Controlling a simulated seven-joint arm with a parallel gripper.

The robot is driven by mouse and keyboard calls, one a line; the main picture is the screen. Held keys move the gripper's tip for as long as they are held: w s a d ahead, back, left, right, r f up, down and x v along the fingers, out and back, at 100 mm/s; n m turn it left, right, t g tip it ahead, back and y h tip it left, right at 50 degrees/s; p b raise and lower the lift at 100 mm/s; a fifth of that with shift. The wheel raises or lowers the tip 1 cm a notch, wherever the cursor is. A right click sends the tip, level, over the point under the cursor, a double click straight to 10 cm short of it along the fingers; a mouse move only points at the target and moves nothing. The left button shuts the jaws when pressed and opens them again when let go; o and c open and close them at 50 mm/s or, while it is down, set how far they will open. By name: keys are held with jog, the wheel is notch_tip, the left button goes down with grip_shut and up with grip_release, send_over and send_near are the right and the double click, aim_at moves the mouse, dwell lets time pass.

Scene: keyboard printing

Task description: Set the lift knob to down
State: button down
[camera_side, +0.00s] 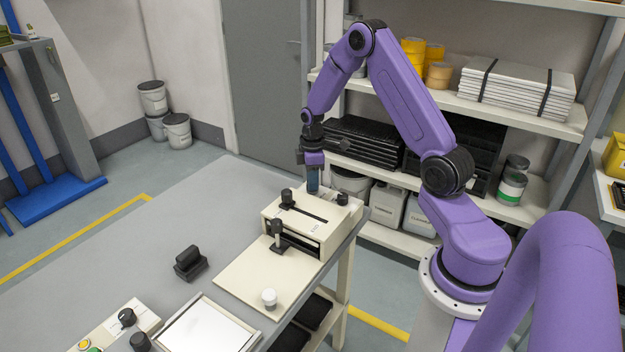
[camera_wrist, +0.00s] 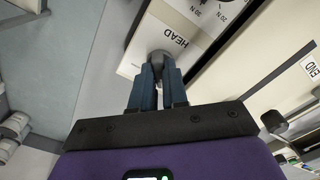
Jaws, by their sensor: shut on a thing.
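My gripper (camera_side: 312,188) points down at the back end of the cream printing unit (camera_side: 292,233). In the wrist view its two blue-grey fingers (camera_wrist: 158,72) are closed around a small dark grey knob (camera_wrist: 157,57). The knob is beside the word HEAD on a cream plate (camera_wrist: 178,32). The fingers hide part of the knob, and its pointer setting cannot be read. In the side view the fingers and the unit's edge hide the held knob. No label reading lift or down is legible.
A black knob (camera_side: 342,198) stands right of my gripper, and another (camera_side: 287,198) on the unit's top. A dark lever (camera_side: 277,232) is at its front, with a white knob (camera_side: 269,297) on the cream board. A black stamp-like block (camera_side: 189,262) lies on the grey table.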

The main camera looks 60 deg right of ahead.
jog(key=m, duration=1.3)
jog(key=shift+m, duration=2.2)
jog(key=c, duration=1.1)
grip_release()
jog(key=shift+c, duration=0.2)
